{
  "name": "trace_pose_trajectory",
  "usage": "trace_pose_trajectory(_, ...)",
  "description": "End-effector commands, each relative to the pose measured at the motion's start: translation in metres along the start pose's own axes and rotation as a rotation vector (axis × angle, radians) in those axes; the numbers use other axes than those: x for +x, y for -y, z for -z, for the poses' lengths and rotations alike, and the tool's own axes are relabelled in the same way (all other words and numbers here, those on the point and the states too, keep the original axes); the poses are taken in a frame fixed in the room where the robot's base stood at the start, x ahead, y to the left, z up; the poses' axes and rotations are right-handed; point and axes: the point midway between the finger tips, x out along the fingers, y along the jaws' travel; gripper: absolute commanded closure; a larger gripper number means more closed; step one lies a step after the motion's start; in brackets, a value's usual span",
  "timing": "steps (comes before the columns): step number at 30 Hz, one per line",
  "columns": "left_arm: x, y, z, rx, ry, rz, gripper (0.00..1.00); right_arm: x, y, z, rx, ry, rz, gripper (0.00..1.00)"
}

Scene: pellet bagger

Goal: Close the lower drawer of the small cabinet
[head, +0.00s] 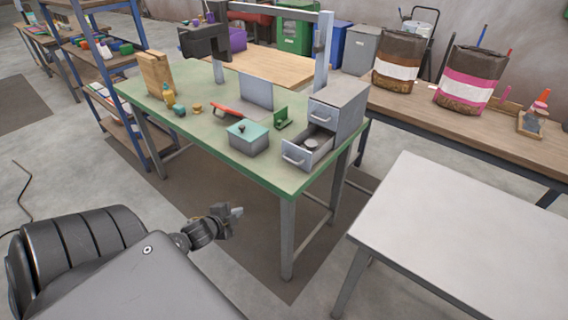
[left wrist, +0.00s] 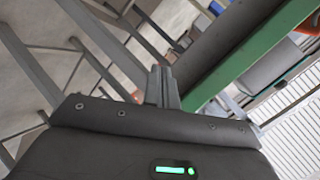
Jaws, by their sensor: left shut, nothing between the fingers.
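The small grey cabinet (head: 345,97) stands at the right end of the green-topped table (head: 190,122). Its lower drawer (head: 297,158) is pulled out toward me, with a round grey item (head: 311,143) inside. The upper drawer (head: 322,116) looks shut. My left gripper (head: 238,212) is in front of the table, lower in the picture than its front edge and apart from the drawer. Its fingers are shut and empty, and they also show in the left wrist view (left wrist: 161,85) near the green table edge (left wrist: 235,60). My right gripper is not in view.
A grey box with a teal lid (head: 248,138), a green bracket (head: 282,118) and a red tool (head: 226,111) lie left of the drawer. A pale table (head: 470,215) stands at the right. Open floor lies before the green table.

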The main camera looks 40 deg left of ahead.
Motion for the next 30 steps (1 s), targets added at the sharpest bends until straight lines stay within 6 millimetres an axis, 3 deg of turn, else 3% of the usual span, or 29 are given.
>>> trace_pose_trajectory(1, -0.011, 0.035, 0.034, 0.077, -0.067, 0.054, 1.0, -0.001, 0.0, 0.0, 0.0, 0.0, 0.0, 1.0)
trace_pose_trajectory(3, -0.028, 0.073, 0.075, 0.18, -0.141, 0.124, 1.0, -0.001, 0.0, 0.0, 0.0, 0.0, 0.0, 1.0)
trace_pose_trajectory(6, -0.052, 0.106, 0.121, 0.298, -0.213, 0.206, 1.0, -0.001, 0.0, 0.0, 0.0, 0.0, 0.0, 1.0)
trace_pose_trajectory(8, -0.064, 0.115, 0.138, 0.362, -0.232, 0.24, 1.0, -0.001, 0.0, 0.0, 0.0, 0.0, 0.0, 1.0)
trace_pose_trajectory(13, -0.063, 0.115, 0.136, 0.469, -0.208, 0.247, 1.0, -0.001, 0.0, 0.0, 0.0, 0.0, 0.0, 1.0)
trace_pose_trajectory(20, -0.057, 0.117, 0.138, 0.474, -0.206, 0.248, 1.0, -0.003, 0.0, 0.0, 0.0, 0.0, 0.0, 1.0)
trace_pose_trajectory(30, 0.001, 0.13, 0.154, 0.471, -0.206, 0.25, 1.0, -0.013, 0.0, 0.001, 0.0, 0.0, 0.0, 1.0)
